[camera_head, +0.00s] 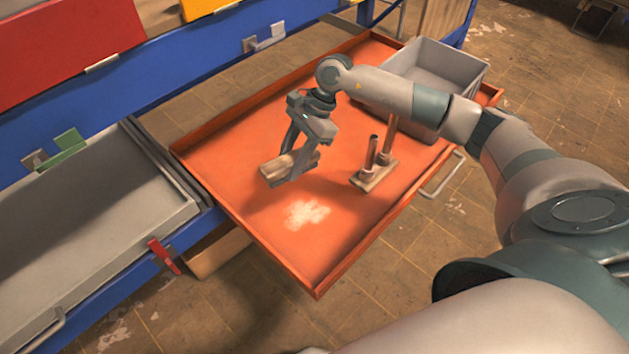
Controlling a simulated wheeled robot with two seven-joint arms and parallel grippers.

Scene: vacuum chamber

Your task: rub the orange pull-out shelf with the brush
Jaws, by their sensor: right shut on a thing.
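The orange pull-out shelf (225,150) is slid out from the blue rack and fills the middle of the head view. A whitish patch (306,213) lies on its surface near the front corner. My right gripper (290,170) reaches in from the right and points down over the shelf, just behind the patch. It is shut on the brush (276,168), of which a pale wooden part shows between the fingers. The brush is low over the shelf; I cannot tell whether it touches. My left gripper is not in view.
A grey bin (440,62) sits at the shelf's back right. Bare shelf lies around the patch.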

